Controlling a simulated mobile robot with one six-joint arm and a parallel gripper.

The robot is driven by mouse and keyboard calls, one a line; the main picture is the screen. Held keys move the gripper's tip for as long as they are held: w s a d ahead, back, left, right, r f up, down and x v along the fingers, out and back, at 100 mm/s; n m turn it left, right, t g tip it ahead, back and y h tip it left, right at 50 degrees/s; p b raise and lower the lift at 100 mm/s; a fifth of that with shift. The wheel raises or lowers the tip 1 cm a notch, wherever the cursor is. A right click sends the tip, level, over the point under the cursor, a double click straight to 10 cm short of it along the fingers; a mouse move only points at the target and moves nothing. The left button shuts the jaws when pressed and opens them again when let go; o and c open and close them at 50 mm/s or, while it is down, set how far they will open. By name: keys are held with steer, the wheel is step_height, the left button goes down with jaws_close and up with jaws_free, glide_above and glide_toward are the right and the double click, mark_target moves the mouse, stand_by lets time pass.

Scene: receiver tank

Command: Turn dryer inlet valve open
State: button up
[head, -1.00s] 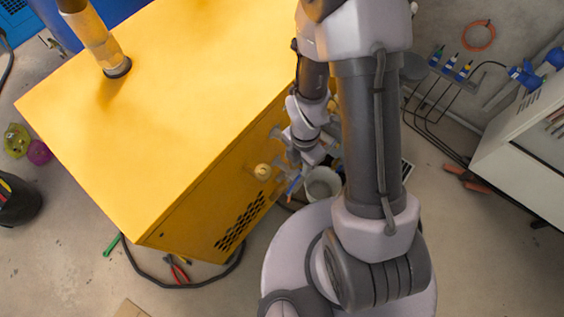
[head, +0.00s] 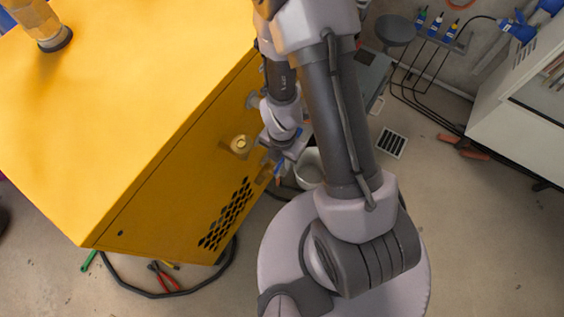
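The yellow cabinet (head: 150,80) fills the left of the head view. A brass round fitting (head: 240,145) sticks out of its side face, above a dark vent grille. My gripper (head: 272,166) is close to that side face, right of and slightly below the brass fitting. A small blue part (head: 278,167) shows by the gripper's end; I cannot tell whether it is a valve handle or whether the gripper touches it. My fingers are too small and overlapped to show whether they are open. I cannot make out the valve's position; my arm covers part of the face.
A light bucket (head: 308,168) stands on the floor right of my gripper. A black hose (head: 130,290) and red-handled pliers (head: 163,277) lie below the cabinet. A white cabinet (head: 525,115) stands at the right. Open floor (head: 480,240) is at lower right.

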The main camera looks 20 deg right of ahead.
steer(key=shift+c, duration=0.2)
jaws_close()
stand_by(1.3)
